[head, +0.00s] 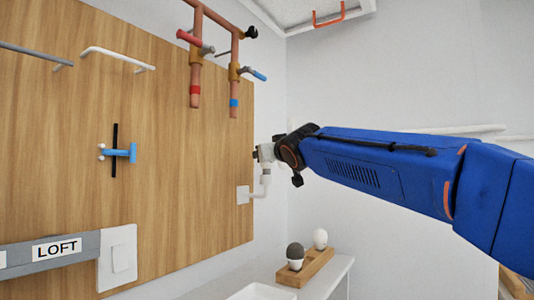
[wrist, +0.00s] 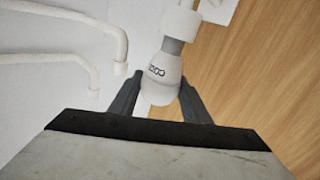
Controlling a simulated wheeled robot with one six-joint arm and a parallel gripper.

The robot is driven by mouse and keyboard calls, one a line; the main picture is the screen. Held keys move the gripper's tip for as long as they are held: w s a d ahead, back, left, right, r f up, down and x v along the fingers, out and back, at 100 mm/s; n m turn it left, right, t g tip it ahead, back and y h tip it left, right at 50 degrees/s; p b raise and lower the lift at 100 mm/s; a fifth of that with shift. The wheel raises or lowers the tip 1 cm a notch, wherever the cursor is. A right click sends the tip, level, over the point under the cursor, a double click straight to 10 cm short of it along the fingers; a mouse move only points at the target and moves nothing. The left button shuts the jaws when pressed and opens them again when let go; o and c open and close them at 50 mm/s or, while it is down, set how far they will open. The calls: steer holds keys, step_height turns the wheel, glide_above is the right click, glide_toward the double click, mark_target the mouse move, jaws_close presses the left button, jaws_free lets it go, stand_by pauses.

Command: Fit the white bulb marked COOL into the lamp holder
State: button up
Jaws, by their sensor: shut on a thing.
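The white bulb (wrist: 160,75) shows in the wrist view with dark lettering that reads COOL, upside down in the picture. My gripper (wrist: 157,98) is shut on the bulb, with one dark finger on each side of it. The bulb's grey base (wrist: 173,46) meets the mouth of the white lamp holder (wrist: 181,20); some grey still shows, and I cannot tell how deep it sits. In the head view the lamp holder (head: 265,181) rises on a bent white arm from a wall plate. My gripper (head: 268,153) is at its upper end and largely hides the bulb.
A wooden rack (head: 308,268) holds a dark bulb (head: 295,252) and another white bulb (head: 320,238) on a shelf below. Copper pipes (head: 197,62) with red and blue valves hang above left on the wooden board (head: 170,190). White pipes (wrist: 75,65) run beside my gripper.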

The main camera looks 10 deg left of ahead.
steer(key=shift+f, duration=0.8)
steer(key=o, duration=1.1)
steer(key=v, duration=1.7)
steer(key=shift+s, duration=0.25)
